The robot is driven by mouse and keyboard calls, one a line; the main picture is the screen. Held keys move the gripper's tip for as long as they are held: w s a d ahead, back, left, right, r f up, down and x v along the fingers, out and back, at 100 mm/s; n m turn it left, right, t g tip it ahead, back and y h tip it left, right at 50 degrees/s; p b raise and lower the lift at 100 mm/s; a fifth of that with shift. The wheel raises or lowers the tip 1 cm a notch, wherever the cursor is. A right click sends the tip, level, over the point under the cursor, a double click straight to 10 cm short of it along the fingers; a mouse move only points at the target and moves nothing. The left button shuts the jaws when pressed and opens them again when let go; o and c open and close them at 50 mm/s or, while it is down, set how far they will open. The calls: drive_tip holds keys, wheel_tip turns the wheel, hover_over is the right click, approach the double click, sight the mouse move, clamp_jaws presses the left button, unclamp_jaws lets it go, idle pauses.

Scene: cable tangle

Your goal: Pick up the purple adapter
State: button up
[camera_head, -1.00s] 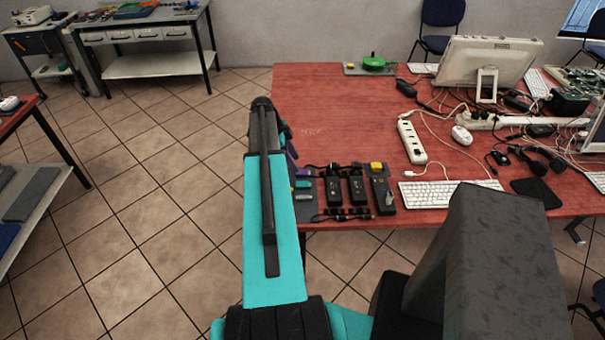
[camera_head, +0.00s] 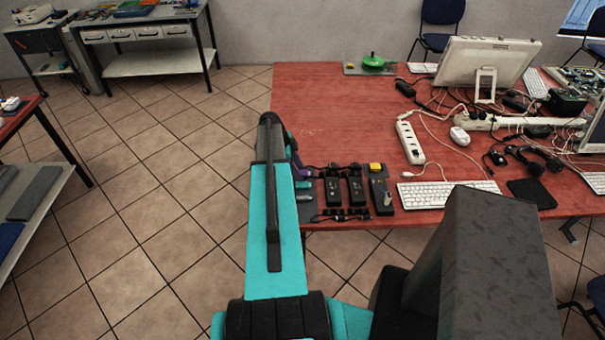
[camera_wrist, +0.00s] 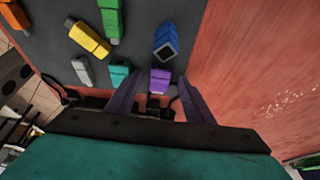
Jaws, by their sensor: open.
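The purple adapter (camera_wrist: 160,79) lies at the near edge of a dark grey mat (camera_wrist: 140,45) in the wrist view. My gripper (camera_wrist: 158,84) is open, with one finger on each side of the adapter in that picture. I cannot tell how far above it the fingertips are, or whether they touch it. In the head view my gripper (camera_head: 301,172) is over the table's left edge, partly hidden by my arm. I cannot make out the purple adapter there for certain.
In the wrist view a teal adapter (camera_wrist: 119,73) and a blue one (camera_wrist: 166,40) lie close by. Yellow (camera_wrist: 89,39), green (camera_wrist: 111,18) and pale grey (camera_wrist: 82,70) ones lie farther left. Dark power bricks (camera_head: 356,188) stand right of my gripper. Bare red tabletop (camera_head: 335,110) lies beyond.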

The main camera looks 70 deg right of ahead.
drive_tip(key=shift+c, duration=0.5)
clamp_jaws()
drive_tip(key=shift+r, duration=0.2)
drive_tip(key=shift+r+b, duration=0.85)
drive_tip(key=shift+s+a+r+b, duration=0.15)
drive_tip(key=shift+a+r+b, duration=0.35)
drive_tip(key=shift+r, duration=0.15)
drive_tip(key=s+a+b, duration=0.1)
drive_tip(key=a, duration=0.4)
drive_tip(key=s+a+r+b, duration=0.1)
drive_tip(key=a+b, duration=0.1)
drive_tip(key=a, duration=0.2)
drive_tip(key=s+a+b, duration=0.1)
drive_tip(key=a+b, duration=0.1)
drive_tip(key=a, duration=0.3)
drive_tip(key=shift+s+a+r, duration=0.3)
drive_tip(key=shift+s, duration=0.05)
